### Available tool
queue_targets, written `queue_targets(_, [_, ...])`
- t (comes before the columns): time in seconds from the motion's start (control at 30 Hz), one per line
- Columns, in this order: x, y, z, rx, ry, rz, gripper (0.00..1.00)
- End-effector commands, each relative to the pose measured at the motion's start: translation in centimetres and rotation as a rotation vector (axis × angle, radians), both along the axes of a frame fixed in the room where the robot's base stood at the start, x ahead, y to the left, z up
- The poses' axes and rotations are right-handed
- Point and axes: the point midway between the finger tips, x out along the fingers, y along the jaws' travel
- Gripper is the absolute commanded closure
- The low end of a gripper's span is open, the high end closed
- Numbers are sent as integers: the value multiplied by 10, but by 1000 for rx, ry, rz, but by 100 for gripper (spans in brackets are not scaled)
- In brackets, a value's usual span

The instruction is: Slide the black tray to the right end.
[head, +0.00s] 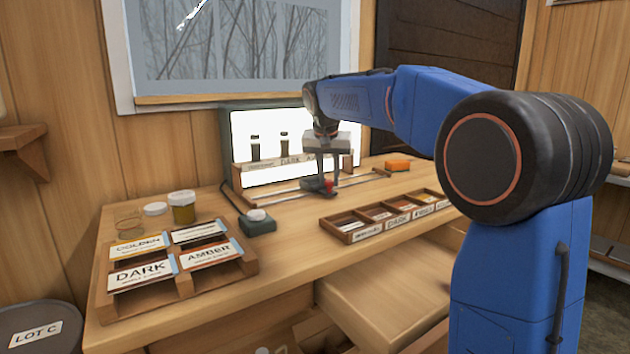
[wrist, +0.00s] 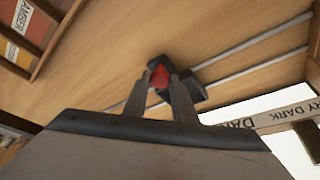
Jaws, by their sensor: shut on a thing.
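The black tray (head: 313,184) is a small dark carriage with a red part (head: 329,184). It sits on two thin silver rails (head: 352,181) in front of the lit panel, about midway along them in the head view. My gripper (head: 321,180) points down at it. In the wrist view the tray (wrist: 192,90) and its red part (wrist: 158,76) lie at my fingertips, with the red part between the fingers. My gripper is shut on the tray there. The fingers hide part of the tray. The rails' right end in the head view is clear of the tray.
A lit panel (head: 262,125) with dark jars and a label strip stands behind the rails. A drawer (head: 385,290) stands open below.

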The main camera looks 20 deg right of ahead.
Motion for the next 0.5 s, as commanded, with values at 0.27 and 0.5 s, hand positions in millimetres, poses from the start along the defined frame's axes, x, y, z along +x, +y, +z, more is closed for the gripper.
queue_targets(0.27, [28,-89,0,0,0,-8,100])
queue_targets(0.5, [51,-158,-1,0,0,-5,100])
